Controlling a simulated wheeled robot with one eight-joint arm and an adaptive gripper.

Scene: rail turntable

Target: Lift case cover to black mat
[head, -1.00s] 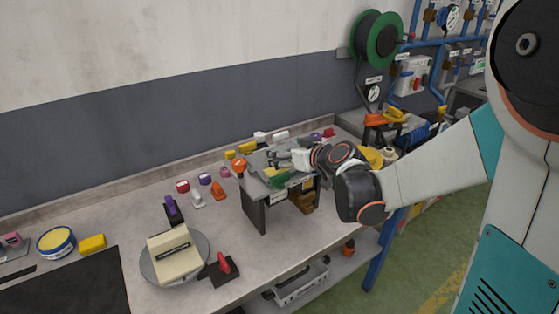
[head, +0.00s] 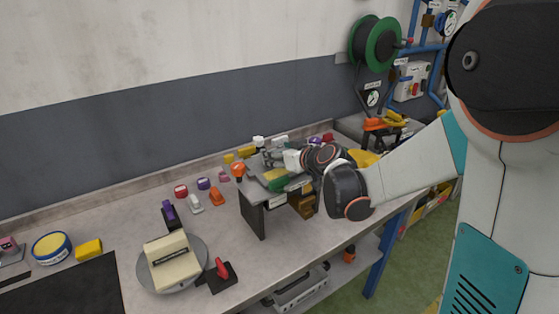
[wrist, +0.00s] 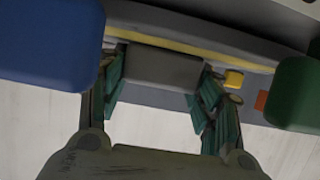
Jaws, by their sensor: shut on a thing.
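The cream case (head: 170,276) sits on a round grey turntable (head: 196,281), with a cover (head: 172,248) that has a dark bar across its top. The black mat (head: 75,290) lies flat at the front left of the bench. My gripper (head: 283,162) is at the small raised stand, well to the right of the case and away from it. In the wrist view my gripper (wrist: 155,82) is shut on a dark grey block (wrist: 165,66) between its two fingers. What lies beneath the block is hidden.
The raised stand (head: 252,213) carries several small parts around my gripper. A blue block (wrist: 45,42) and a green block (wrist: 300,95) flank the fingers closely. A red-handled clamp (head: 222,270) stands beside the turntable. A blue-yellow tin (head: 52,248) and yellow block (head: 88,249) stand behind the mat.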

